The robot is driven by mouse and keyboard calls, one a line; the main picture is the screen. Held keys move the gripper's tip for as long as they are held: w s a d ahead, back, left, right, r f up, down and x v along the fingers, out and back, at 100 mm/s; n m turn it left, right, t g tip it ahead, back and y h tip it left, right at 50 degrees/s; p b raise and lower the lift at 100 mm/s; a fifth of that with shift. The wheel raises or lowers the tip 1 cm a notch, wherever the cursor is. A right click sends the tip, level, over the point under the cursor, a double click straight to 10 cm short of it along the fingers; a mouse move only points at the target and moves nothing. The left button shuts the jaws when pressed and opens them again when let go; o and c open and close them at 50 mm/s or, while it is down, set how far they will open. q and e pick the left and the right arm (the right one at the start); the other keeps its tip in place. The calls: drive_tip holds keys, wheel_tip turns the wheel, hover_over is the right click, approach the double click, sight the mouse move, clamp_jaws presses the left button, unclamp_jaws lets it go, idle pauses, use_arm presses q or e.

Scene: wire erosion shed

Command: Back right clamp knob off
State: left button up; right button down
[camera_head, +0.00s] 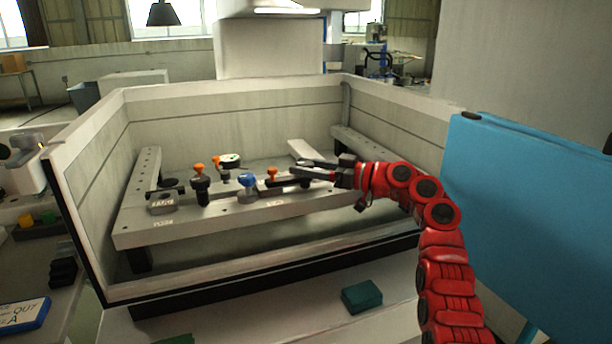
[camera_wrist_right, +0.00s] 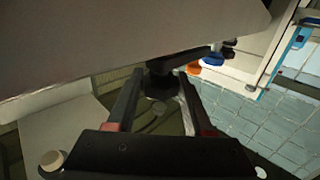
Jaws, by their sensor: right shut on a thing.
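My right gripper (camera_head: 312,168) reaches in from the right over the right part of the grey fixture frame (camera_head: 150,228). In the right wrist view its two fingers (camera_wrist_right: 160,100) close on a dark round knob (camera_wrist_right: 160,86), which looks like the back right clamp knob. A dark bar runs from the knob towards the other clamps. In the head view the fingers mostly hide this knob. Orange-topped knobs stand further left (camera_head: 199,169), behind (camera_head: 215,160) and near the gripper (camera_head: 272,173). A blue knob (camera_head: 247,181) stands between them. My left gripper is not in view.
The tank's pale walls (camera_head: 230,100) surround the fixture on the back and sides. A blue panel (camera_head: 530,210) stands close to my right arm. A green block (camera_head: 361,295) lies on the front ledge. A blue-edged sign (camera_head: 22,314) lies at the left.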

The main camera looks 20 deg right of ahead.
drive_tip(key=shift+n+g+y, duration=0.4)
drive_tip(key=shift+g, duration=0.1)
drive_tip(key=c, duration=0.6)
unclamp_jaws()
drive_tip(key=shift+a, duration=0.1)
drive_tip(key=v, duration=0.7)
drive_tip(key=shift+s+d, duration=0.15)
drive_tip(key=shift+d, duration=0.05)
